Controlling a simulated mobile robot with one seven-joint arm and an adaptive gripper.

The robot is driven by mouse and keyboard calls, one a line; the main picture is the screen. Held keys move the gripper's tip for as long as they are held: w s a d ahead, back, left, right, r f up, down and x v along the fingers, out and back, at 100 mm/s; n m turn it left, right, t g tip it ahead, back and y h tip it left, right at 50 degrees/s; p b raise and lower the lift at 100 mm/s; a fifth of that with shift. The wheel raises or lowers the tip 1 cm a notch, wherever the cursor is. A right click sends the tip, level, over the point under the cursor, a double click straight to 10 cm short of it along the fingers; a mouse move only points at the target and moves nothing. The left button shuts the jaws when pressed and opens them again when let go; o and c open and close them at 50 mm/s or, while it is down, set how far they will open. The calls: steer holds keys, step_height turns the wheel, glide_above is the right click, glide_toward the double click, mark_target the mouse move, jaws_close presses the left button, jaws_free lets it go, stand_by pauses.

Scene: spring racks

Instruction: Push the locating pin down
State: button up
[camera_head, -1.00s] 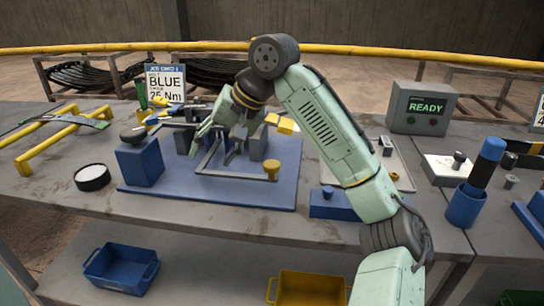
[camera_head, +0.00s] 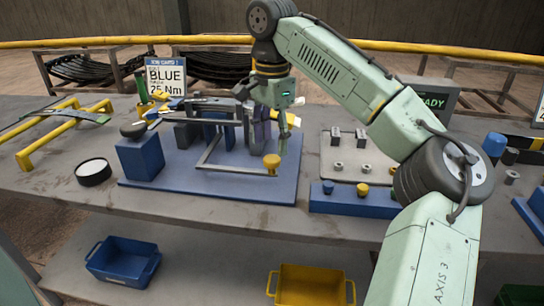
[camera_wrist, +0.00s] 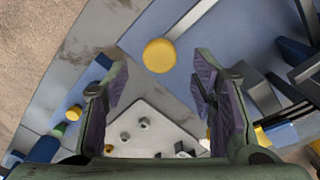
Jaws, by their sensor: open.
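A yellow round knob (camera_head: 272,161) stands at the front corner of a grey bar frame (camera_head: 232,170) on the blue fixture plate (camera_head: 150,191). It also shows ahead of my fingers in the wrist view (camera_wrist: 160,55). A blue block (camera_head: 352,203) to the right carries a blue pin (camera_head: 328,187) and a yellow pin (camera_head: 362,190). I cannot tell for certain which of these is the locating pin. My gripper (camera_head: 284,145) points down, just above and behind the yellow knob. In the wrist view its two fingers (camera_wrist: 155,85) are wide apart with nothing between them.
A pale tray (camera_head: 358,160) with several small metal parts lies right of the fixture. A blue block (camera_head: 140,160) with a dark knob stands left. Dark upright blocks (camera_head: 187,135) stand behind the bar frame. Blue (camera_head: 122,262) and yellow (camera_head: 312,285) bins sit below.

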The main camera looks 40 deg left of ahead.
mark_target(272, 158)
steer(key=shift+f, duration=2.25)
jaws_close()
